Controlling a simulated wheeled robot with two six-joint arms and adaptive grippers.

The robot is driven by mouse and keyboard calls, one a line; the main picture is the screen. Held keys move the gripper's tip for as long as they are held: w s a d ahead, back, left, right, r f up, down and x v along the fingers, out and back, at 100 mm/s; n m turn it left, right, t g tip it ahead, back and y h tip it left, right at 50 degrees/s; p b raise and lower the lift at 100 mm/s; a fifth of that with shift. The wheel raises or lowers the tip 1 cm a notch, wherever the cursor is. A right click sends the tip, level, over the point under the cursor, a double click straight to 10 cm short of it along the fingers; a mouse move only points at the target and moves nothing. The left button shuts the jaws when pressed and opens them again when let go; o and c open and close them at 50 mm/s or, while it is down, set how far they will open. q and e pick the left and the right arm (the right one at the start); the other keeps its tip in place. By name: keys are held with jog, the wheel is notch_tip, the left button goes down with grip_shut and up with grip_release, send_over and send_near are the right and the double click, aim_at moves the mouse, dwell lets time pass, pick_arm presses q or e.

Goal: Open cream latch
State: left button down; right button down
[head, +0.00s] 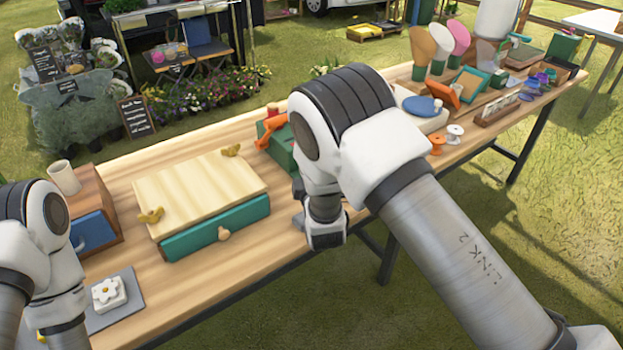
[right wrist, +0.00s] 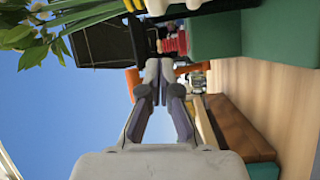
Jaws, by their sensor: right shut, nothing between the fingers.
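My right gripper (right wrist: 158,75) shows in the right wrist view with its two fingers together and empty. Its tips are close to a red ribbed piece (right wrist: 176,43) beside a green box (right wrist: 225,35). In the head view the green box (head: 283,150), with an orange handle (head: 270,130), is partly hidden behind my right arm, and the right fingers are hidden. My left arm is at the lower left; its fingers are out of view.
A cream-topped box (head: 200,185) with gold fittings and a teal drawer (head: 215,228) stands on the wooden table (head: 235,275). A blue-fronted wooden box (head: 93,230) and a grey mat (head: 125,311) with a white flower block lie left. Spools and frames crowd the right.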

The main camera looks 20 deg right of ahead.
jog(key=d, duration=0.4)
jog(key=shift+w+f, duration=0.25)
jog(key=shift+w, duration=0.15)
jog(key=shift+s, duration=0.1)
jog(key=shift+s+d+n+y, duration=0.1)
jog(key=shift+s+n+y, duration=0.15)
jog(key=shift+y, duration=0.25)
